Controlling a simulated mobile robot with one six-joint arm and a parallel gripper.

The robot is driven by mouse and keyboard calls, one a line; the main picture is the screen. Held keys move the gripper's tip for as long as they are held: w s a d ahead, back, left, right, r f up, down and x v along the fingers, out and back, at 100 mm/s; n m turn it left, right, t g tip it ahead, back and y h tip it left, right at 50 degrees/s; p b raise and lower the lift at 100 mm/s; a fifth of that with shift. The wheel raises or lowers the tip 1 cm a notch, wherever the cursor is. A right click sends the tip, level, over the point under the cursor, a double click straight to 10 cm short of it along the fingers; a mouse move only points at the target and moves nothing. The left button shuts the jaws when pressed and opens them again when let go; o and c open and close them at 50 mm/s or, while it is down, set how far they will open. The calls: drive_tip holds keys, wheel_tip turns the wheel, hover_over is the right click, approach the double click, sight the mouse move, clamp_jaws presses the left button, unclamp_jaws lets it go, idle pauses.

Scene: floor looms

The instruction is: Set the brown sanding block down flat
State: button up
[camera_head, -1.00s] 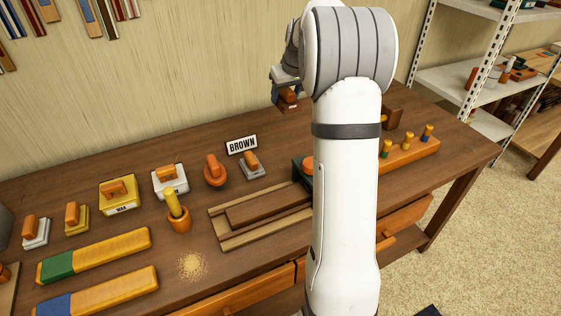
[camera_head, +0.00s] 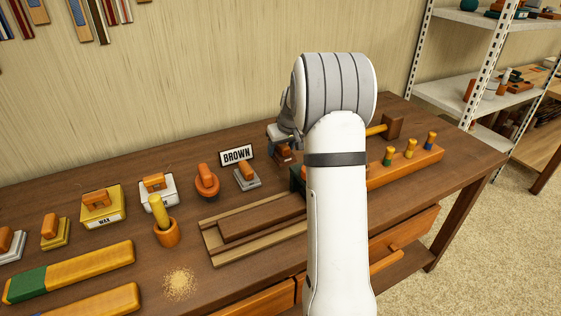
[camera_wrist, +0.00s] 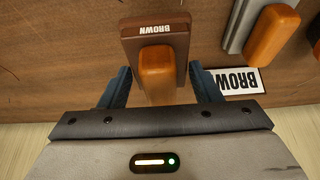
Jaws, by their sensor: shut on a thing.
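The brown sanding block (camera_wrist: 178,45) has a dark brown base marked BROWN and an orange handle (camera_wrist: 157,72). My gripper (camera_wrist: 158,85) is shut on that handle, with a dark blue finger on each side. In the head view the block (camera_head: 284,156) sits low under my gripper (camera_head: 283,146), right of the BROWN sign (camera_head: 236,155). It looks about level, close over or on the bench top (camera_head: 120,160). I cannot tell whether its base touches the wood. The sign also shows in the wrist view (camera_wrist: 238,81).
A grey block with an orange handle (camera_head: 247,177) stands left of the held block. My arm partly hides a green thing. A mallet (camera_head: 392,125) and a rack of pegs (camera_head: 410,165) are to the right. A wooden channel (camera_head: 255,222) lies in front.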

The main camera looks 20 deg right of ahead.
sight(282, 158)
drive_tip(key=shift+f, duration=2.3)
drive_tip(key=shift+f, duration=0.15)
drive_tip(key=o, duration=0.9)
drive_tip(key=shift+o, duration=0.2)
